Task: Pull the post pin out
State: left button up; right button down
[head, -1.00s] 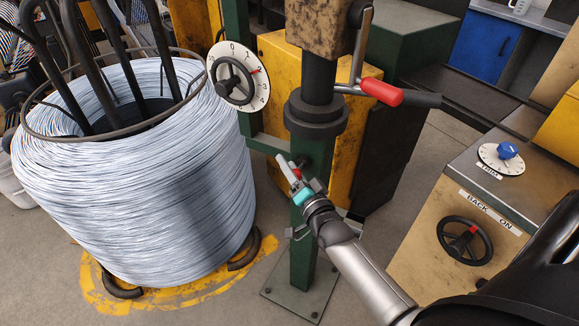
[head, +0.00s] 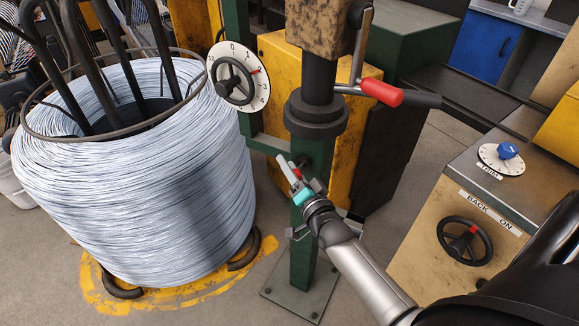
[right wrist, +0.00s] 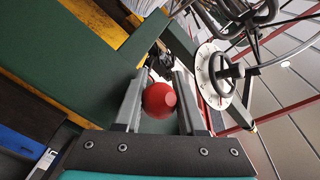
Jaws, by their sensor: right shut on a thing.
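The post pin shows as a round red knob (right wrist: 158,100) between the two fingers of my right gripper (right wrist: 160,84) in the right wrist view. The fingers are shut on it. In the head view my right gripper (head: 291,170) is at the green post (head: 304,262), below the black collar, with a bit of red showing between its fingers. The pin's shank is hidden, so I cannot tell how deep it sits. My left gripper is not in view.
A large coil of wire (head: 140,170) stands close on the left. A crank with a red grip (head: 382,92) sticks out above my gripper. A control cabinet with a handwheel (head: 465,241) stands on the right.

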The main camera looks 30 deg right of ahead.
dwell(0.6)
jog(key=s+a, duration=0.1)
jog(key=a+p, duration=0.1)
jog(key=s+a+p, duration=0.1)
jog(key=a, duration=0.1)
jog(key=shift+s+a+f, duration=0.1)
jog(key=shift+s+f, duration=0.1)
jog(key=shift+s, duration=0.1)
jog(key=c, duration=0.8)
grip_release()
jog(key=shift+c, duration=0.2)
jog(key=shift+o, duration=0.3)
jog(key=shift+s+r, duration=0.1)
